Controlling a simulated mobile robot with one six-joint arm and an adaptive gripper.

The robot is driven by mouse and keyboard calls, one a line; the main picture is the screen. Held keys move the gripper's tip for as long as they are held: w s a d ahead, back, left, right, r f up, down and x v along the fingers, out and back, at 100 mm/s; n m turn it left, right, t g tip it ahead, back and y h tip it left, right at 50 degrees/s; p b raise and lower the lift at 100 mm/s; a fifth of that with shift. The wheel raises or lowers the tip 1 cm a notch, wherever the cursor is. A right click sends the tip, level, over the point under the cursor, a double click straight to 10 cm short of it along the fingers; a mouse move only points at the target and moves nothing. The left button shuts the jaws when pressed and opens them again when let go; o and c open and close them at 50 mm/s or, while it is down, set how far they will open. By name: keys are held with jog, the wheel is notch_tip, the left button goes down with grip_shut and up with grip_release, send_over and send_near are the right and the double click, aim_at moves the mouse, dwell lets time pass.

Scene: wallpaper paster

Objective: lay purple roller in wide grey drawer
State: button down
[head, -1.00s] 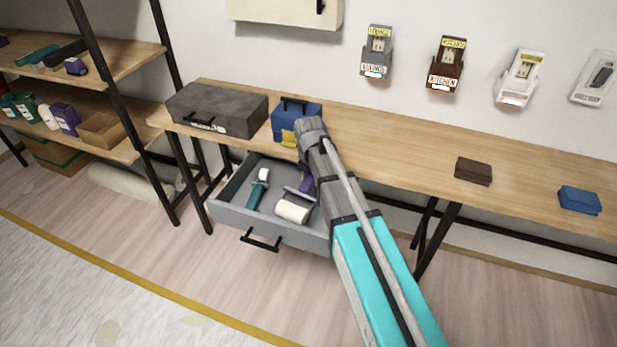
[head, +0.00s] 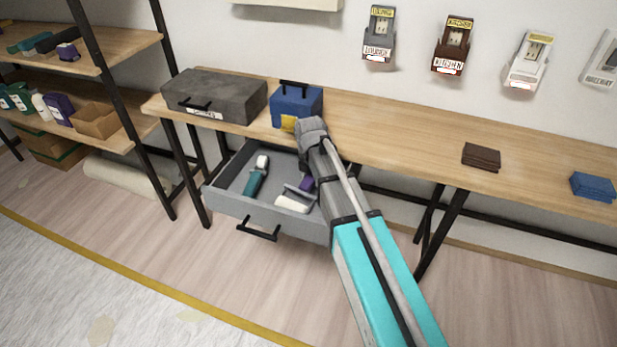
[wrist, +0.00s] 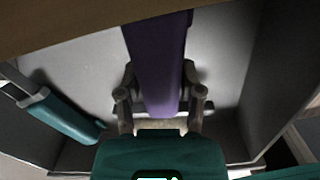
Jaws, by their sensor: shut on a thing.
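The purple roller has a purple handle (head: 307,184) and a white sleeve (head: 293,204), both inside the outline of the open wide grey drawer (head: 270,220) in the head view. In the wrist view my gripper (wrist: 160,88) is shut on its purple handle (wrist: 155,45), one finger on each side. The grey drawer floor (wrist: 85,55) lies behind it. I cannot tell whether the roller touches the floor. In the head view my arm hides the fingers and the drawer's right part.
A teal roller (head: 255,182) lies in the drawer's left part and shows in the wrist view (wrist: 60,117). The wooden tabletop (head: 400,135) overhangs the drawer's back. On it stand a dark grey case (head: 225,95) and a blue box (head: 297,107).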

dwell(0.5)
jog(key=shift+c, duration=0.8)
grip_release()
jog(key=shift+s, duration=0.1)
